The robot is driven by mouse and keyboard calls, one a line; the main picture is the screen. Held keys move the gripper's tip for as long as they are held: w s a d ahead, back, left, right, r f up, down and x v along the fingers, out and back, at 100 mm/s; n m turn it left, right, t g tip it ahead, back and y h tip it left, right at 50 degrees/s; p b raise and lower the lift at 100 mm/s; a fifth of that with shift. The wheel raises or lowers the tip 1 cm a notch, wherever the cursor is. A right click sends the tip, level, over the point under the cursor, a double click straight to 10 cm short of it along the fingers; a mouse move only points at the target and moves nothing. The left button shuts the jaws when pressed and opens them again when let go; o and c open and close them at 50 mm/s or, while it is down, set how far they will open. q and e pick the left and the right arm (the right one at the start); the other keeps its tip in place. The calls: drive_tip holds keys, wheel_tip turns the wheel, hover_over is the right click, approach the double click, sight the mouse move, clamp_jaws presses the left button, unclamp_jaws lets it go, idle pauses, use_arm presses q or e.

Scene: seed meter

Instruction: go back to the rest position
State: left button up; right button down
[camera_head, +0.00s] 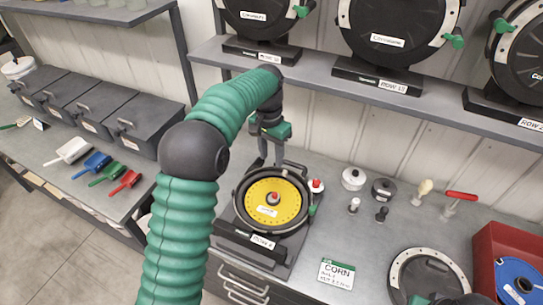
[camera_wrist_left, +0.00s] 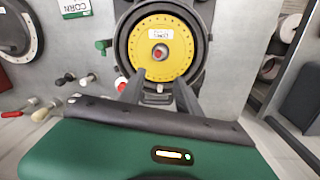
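My left gripper (camera_head: 272,155) hangs at the back edge of the seed meter (camera_head: 240,192), high on its far side. In the left wrist view its two fingers (camera_wrist_left: 159,88) are apart, with nothing between them but the meter's rim beyond. The meter is open-faced, with a yellow seed disc (camera_head: 287,208) seated in a black housing and a red knob (camera_head: 274,197) at its centre. The disc also shows in the left wrist view (camera_wrist_left: 181,58).
A shelf (camera_head: 320,78) with several round meters runs above the bench. A CORN card (camera_head: 336,273), small knobs and tools, a round black cover (camera_head: 405,270) and a red bin (camera_head: 495,240) are to the right. Black bins (camera_head: 145,122) and coloured scoops (camera_head: 92,163) are left.

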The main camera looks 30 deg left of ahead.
use_arm(q)
drive_tip(key=shift+r, duration=0.1)
idle(0.3)
drive_tip(key=s+d+f+t+b, duration=0.1)
drive_tip(key=s+d+f, duration=0.2)
drive_tip(key=s, duration=0.4)
drive_tip(key=s+d+f+n+t+b, duration=0.1)
drive_tip(key=s+d+f, duration=0.1)
drive_tip(key=s+f, duration=0.3)
drive_tip(key=s+d+f+b, duration=0.2)
drive_tip(key=s+f, duration=0.3)
drive_tip(key=s, duration=0.4)
drive_tip(key=shift+s+d+n+t+y, duration=0.3)
drive_tip(key=shift+s+d+n+t, duration=0.1)
drive_tip(key=shift+d, duration=0.4)
drive_tip(key=shift+s+d, duration=0.1)
drive_tip(key=shift+d, duration=0.05)
